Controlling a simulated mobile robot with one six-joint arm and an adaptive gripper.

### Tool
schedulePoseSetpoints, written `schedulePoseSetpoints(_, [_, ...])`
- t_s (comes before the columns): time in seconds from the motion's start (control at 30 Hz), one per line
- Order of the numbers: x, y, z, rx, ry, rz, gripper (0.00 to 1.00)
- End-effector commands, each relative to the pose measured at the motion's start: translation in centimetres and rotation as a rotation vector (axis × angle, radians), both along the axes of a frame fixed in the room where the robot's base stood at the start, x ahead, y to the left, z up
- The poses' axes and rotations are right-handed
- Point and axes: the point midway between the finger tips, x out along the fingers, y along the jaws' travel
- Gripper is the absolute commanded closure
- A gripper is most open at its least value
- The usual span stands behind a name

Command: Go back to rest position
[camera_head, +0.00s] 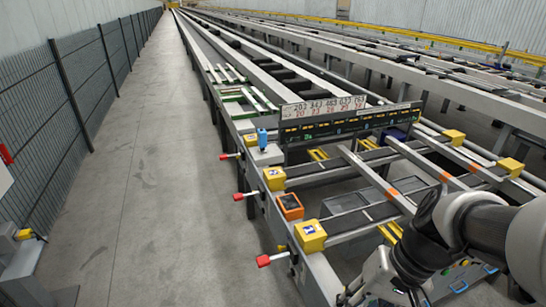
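My gripper (380,288) is at the bottom right, partly cut off by the lower edge of the picture. Its fingertips are not clear, so I cannot tell whether it is open or shut. My dark and grey arm reaches in from the right edge. The gripper is near the front end of the runout table (318,272), close to its near left corner. No held object can be made out.
Yellow blocks (311,236) and an orange-framed box (290,206) sit along the table's left rail. Red-knobbed levers (264,261) stick out into the aisle. A display panel (345,122) crosses the table. The concrete aisle (150,190) is clear beside a mesh fence (70,95).

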Motion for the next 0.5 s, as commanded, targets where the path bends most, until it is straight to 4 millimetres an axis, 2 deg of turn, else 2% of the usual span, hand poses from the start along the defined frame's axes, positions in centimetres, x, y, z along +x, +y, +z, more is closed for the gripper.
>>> schedulePoseSetpoints(0.03, [-0.8, 0.5, 1.1, -0.057, -0.049, 0.035, 0.68])
schedulePoseSetpoints(0.2, [-3.0, 0.9, 3.7, -0.230, -0.213, 0.112, 0.68])
schedulePoseSetpoints(0.5, [-5.0, 0.7, 6.2, -0.385, -0.441, 0.168, 0.68])
